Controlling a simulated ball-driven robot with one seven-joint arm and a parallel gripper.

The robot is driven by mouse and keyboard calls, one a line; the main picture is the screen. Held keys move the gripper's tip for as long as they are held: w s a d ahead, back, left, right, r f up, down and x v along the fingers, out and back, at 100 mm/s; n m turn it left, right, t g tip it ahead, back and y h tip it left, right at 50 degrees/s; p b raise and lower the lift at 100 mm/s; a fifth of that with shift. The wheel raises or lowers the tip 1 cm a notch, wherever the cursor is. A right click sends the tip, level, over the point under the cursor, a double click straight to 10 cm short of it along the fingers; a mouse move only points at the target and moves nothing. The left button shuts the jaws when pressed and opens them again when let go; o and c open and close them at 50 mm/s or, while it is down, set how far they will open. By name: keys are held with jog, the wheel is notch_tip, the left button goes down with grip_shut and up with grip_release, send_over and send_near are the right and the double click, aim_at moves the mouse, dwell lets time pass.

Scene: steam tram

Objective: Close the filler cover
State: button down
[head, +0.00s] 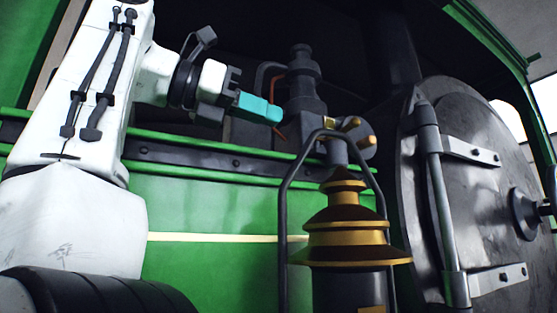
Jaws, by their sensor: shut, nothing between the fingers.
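My gripper (259,108) with teal fingertips is at upper centre, reaching in from the left above the green side panel. Its fingers are together with nothing visible between them. Just right of the fingertips stands a dark stepped metal fitting (306,92). A thin reddish rod or edge and a dark curved bar show beside it; whether my fingertips touch these is unclear. I cannot make out a filler cover for certain; this area is dark and partly hidden by my gripper.
A brass-and-dark lantern (347,225) with a tall wire handle stands in front at centre. A large round metal door (480,190) with hinge straps fills the right. A green ledge with a riveted dark strip (200,158) runs below my gripper.

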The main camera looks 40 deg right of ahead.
send_near(347, 128)
jog(key=x, duration=0.6)
jog(key=shift+s+d+f, duration=0.1)
jog(key=shift+d, duration=0.15)
